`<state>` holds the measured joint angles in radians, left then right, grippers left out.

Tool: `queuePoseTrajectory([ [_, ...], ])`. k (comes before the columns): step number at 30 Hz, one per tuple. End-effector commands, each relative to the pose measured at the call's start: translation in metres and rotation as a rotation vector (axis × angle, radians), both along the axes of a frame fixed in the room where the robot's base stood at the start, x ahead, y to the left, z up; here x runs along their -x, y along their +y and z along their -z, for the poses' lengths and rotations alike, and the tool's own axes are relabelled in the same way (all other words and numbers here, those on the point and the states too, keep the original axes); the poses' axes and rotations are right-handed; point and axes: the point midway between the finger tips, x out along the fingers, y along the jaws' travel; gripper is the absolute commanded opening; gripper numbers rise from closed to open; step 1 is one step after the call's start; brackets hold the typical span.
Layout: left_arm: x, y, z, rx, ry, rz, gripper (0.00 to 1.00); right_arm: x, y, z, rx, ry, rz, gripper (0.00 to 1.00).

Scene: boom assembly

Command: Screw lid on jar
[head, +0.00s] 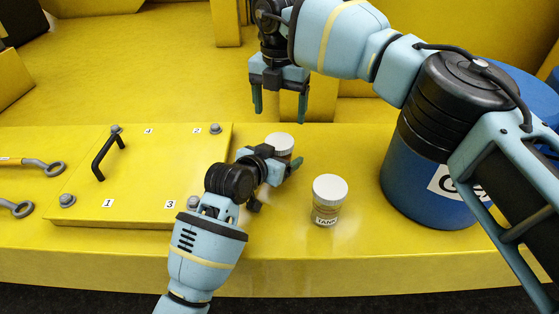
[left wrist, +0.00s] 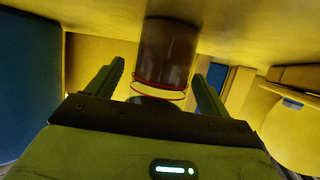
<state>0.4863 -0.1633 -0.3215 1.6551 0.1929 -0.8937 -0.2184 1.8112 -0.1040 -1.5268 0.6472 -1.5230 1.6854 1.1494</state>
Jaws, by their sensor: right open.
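A small jar (head: 282,155) with a white lid (head: 280,142) on top stands on the yellow ledge, partly hidden behind my left gripper (head: 271,164). Whether the lid is screwed tight cannot be told. In the left wrist view the brownish jar (left wrist: 166,55) with red rings lies between the two green fingers, and a gap shows beside it, so the left gripper looks open around it. My right gripper (head: 280,106) is open and empty, pointing down above and behind the lid, apart from it. A second jar (head: 326,212), labelled TANK, stands upright to the right with a white lid (head: 330,188) on.
A yellow panel (head: 140,180) with a black handle (head: 108,157) and bolts lies to the left. Two wrenches (head: 30,164) are at the far left. A large blue drum (head: 415,185) stands at the right under my right arm. The ledge's front edge is near.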

Motion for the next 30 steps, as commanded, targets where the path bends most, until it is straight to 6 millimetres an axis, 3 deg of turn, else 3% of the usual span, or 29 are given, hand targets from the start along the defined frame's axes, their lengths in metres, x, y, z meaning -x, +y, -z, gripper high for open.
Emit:
queuePoseTrajectory([
  [2, 0.0001, 0.0000, 0.0000, 0.000, 0.000, 0.000, 0.71, 0.0001, 0.0001, 0.0000, 0.000, 0.000, 0.000, 0.79],
  [18, 0.0003, 0.0002, 0.0002, -0.001, 0.001, 0.000, 0.00, 0.0000, 0.0000, 0.0000, 0.000, 0.000, -0.007, 0.79],
  [23, 0.0003, 0.0002, 0.0003, -0.001, 0.001, 0.000, 0.00, 0.0001, 0.0001, 0.0001, 0.000, 0.000, -0.099, 0.79],
  [30, 0.0003, 0.0003, 0.0004, -0.001, 0.001, 0.000, 0.00, 0.0000, 0.0002, 0.0001, 0.000, 0.000, -0.448, 0.79],
])
